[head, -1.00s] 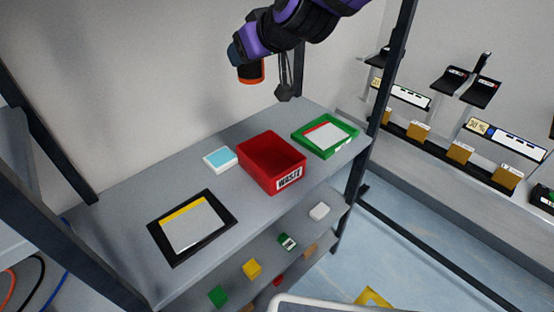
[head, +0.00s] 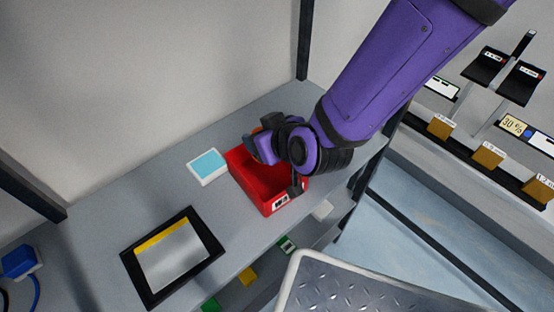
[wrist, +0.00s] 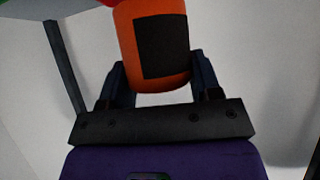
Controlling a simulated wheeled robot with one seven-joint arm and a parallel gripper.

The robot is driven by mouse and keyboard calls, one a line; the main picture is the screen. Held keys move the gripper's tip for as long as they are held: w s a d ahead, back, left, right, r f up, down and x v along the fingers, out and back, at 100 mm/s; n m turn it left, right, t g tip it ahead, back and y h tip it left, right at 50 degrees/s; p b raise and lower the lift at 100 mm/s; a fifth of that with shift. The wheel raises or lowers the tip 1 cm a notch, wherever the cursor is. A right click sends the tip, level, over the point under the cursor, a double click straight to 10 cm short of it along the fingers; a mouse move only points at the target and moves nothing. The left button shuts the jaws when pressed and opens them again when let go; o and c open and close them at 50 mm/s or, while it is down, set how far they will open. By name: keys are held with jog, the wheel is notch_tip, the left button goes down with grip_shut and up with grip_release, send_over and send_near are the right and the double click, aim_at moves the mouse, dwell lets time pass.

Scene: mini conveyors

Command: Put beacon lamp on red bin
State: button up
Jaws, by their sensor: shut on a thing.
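The beacon lamp (wrist: 150,35) is an orange cylinder with a dark patch. In the wrist view my gripper (wrist: 158,70) is shut on it, one finger on each side. I cannot tell whether the lamp touches the bin.
A white box with a light blue top (head: 208,166) stands just left of the bin. A black-framed tray (head: 130,262) lies further front left on the grey shelf (head: 110,215). Dark posts (head: 305,40) rise at the shelf's corners.

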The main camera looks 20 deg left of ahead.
jog(key=shift+f, duration=4.85)
jog(key=shift+f, duration=0.15)
jog(key=o, duration=1)
